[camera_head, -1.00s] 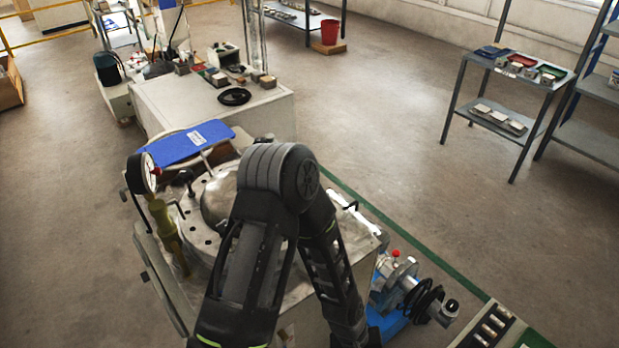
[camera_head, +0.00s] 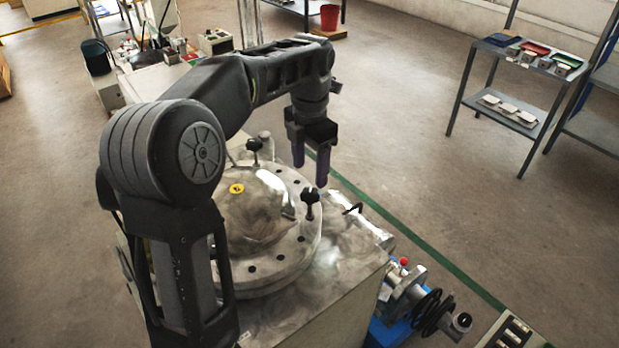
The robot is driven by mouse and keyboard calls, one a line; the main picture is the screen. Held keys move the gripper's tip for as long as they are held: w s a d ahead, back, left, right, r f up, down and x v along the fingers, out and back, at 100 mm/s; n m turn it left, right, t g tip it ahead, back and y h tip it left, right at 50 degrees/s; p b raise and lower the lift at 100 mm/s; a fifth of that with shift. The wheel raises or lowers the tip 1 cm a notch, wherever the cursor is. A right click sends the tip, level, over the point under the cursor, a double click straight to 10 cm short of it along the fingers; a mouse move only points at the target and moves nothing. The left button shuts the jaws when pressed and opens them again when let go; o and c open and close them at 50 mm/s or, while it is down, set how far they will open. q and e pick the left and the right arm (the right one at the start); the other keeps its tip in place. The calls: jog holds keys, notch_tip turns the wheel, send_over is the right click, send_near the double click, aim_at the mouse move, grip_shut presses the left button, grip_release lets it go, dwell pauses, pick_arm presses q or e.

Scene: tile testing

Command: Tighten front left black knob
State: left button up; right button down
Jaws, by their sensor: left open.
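A round metal lid (camera_head: 262,215) with a ring of bolt holes sits on the test machine. One black knob (camera_head: 311,197) stands at the lid's right side and another black knob (camera_head: 255,146) at its back. The lid's left and front-left edge is hidden behind my left arm, and no knob shows there. My left gripper (camera_head: 310,175) hangs above the lid's right back edge, fingers pointing down, open and empty. It is just above and behind the right-side knob, apart from it as far as I can tell. My right gripper is not in view.
A blue pump with a red cap (camera_head: 404,262) and black handwheel stands at the machine's right. A grey shelf table (camera_head: 525,65) stands far right. The floor between is clear.

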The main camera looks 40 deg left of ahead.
aim_at(310, 192)
pick_arm(q)
jog(key=shift+w+a, duration=0.45)
jog(key=shift+w, duration=0.1)
jog(key=shift+s+d+r, duration=0.15)
jog(key=shift+s+d, duration=0.15)
jog(key=shift+s, duration=0.05)
jog(key=shift+w+a+f, duration=0.1)
jog(key=shift+w+f, duration=0.05)
jog(key=shift+f, duration=0.15)
notch_tip(310, 192, down, 7)
jog(key=shift+f, duration=0.2)
grip_shut()
